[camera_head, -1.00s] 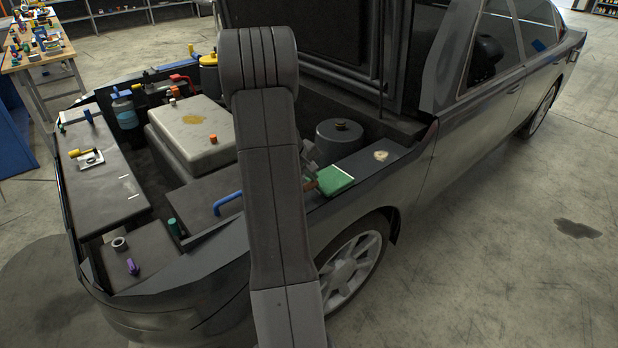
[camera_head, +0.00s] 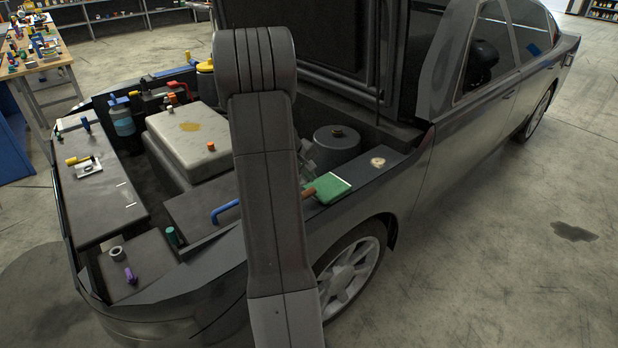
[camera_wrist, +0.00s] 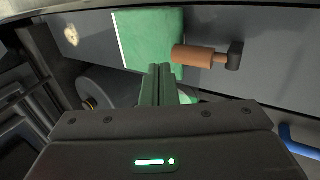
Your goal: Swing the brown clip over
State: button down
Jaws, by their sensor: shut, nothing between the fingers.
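The brown clip (camera_wrist: 194,55) shows in the wrist view as a brown cylinder on a thin stem, joined to a dark block at its right. Its left end meets the edge of a green cloth or pad (camera_wrist: 152,38). In the head view only a small part of the clip (camera_head: 309,192) shows beside my arm, next to the green pad (camera_head: 328,189). My gripper (camera_wrist: 160,70) is shut and empty. In the wrist view its fingertips lie just below and left of the clip, over the pad's lower edge. I cannot tell whether they touch. My arm hides most of the gripper in the head view.
The open engine bay holds a round dark housing (camera_head: 337,144), a pale box cover (camera_head: 190,137) and a blue handle (camera_head: 225,210). The handle also shows at the right of the wrist view (camera_wrist: 299,142). The grey fender (camera_head: 375,165) is mostly bare. The raised hood stands behind.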

aim_at(309, 189)
notch_tip(309, 189, up, 11)
jog(key=shift+b, duration=0.4)
notch_tip(309, 189, down, 14)
jog(key=shift+f+b, duration=0.1)
jog(key=shift+b, duration=0.75)
